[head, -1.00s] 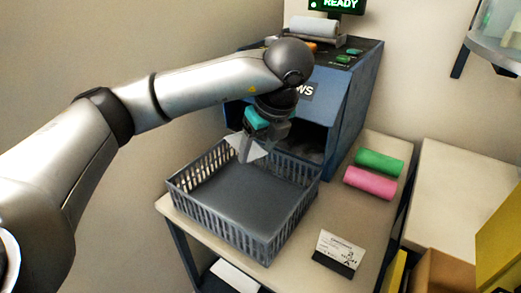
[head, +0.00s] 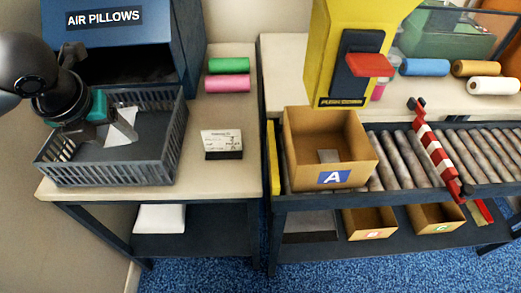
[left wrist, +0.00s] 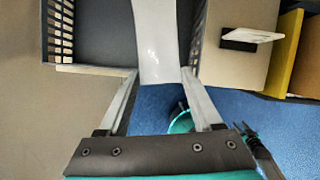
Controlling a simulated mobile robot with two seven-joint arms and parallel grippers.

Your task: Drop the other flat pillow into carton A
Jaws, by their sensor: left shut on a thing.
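My left gripper (head: 104,132) is shut on a white flat pillow (head: 124,125) and holds it over the grey slatted basket (head: 150,170). In the left wrist view the pillow (left wrist: 157,40) sits between the two fingertips (left wrist: 160,76), its far end running out of the top of the picture. Carton A (head: 300,165) is an open brown box with a blue "A" label, on the roller conveyor to the right.
A blue air-pillow machine (head: 120,50) stands behind the basket. A card holder (head: 222,145), green roll (head: 229,65) and pink roll (head: 228,83) are on the bench. A yellow dispenser (head: 325,50) stands behind carton A. A red-white striped bar (head: 436,150) crosses the conveyor.

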